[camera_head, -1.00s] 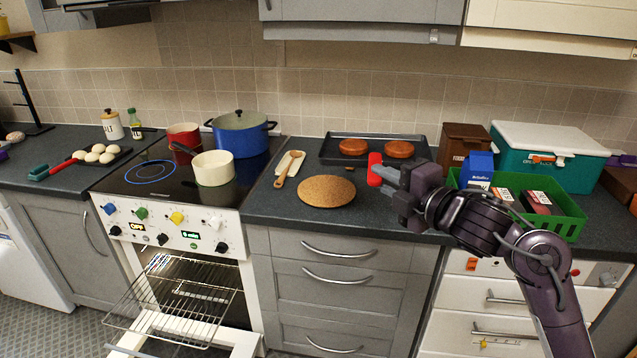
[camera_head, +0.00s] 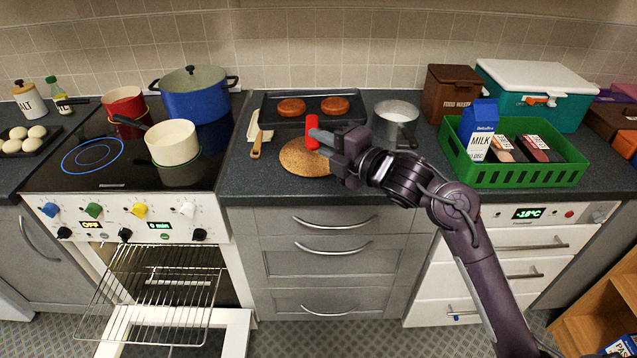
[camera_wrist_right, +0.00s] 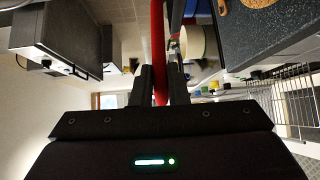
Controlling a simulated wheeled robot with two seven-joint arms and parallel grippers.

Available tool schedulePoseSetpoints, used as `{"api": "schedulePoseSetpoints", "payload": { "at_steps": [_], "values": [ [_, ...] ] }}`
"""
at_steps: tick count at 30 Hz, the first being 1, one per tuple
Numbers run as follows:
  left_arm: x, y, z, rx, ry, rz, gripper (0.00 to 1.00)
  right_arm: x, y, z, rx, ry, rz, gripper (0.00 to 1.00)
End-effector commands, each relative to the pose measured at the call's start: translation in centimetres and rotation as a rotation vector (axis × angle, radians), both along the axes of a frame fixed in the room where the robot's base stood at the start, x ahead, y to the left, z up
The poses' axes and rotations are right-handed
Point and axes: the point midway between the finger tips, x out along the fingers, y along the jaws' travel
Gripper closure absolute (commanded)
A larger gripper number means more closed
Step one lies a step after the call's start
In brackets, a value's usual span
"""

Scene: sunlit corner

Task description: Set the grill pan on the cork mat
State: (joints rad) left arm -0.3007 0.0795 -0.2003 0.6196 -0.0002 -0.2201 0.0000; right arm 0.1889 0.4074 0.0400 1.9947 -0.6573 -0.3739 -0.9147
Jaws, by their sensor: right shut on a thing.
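The grill pan (camera_head: 318,122) is dark and rectangular, with two brown patties in it and a red handle toward me. My right gripper (camera_head: 318,142) is shut on the red handle, which also shows between the fingers in the right wrist view (camera_wrist_right: 158,60). The pan is level and behind the round cork mat (camera_head: 296,163), with the handle over the mat in the picture. Whether the pan is clear of the counter is hard to tell. The gripper hides the mat's right part. The mat is bare where it shows. My left gripper is not in view.
A metal saucepan (camera_head: 398,110) stands right of the pan. A green crate (camera_head: 510,177) with a milk carton is further right. The hob with pots is left. The oven door (camera_head: 175,330) is open below.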

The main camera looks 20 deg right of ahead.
Motion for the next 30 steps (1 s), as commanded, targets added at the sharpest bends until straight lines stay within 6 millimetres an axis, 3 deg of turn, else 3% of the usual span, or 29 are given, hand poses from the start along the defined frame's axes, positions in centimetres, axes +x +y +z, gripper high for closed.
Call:
{"api": "schedulePoseSetpoints", "payload": {
  "at_steps": [3,9,16,24,30],
  "values": [
    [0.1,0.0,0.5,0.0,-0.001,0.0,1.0,0.0,0.0,-2.9,0.006,0.0,-0.001,1.0],
    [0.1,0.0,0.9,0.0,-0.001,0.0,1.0,0.0,0.0,-6.9,0.003,-0.006,-0.003,1.0],
    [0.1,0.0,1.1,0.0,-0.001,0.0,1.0,0.1,0.0,-8.8,0.001,-0.009,-0.001,1.0],
    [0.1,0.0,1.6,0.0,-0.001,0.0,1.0,0.1,-0.1,-12.3,0.001,-0.008,-0.001,1.0],
    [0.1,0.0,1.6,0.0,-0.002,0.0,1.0,0.1,0.0,-12.7,0.0,-0.01,-0.001,1.0]
  ]
}}
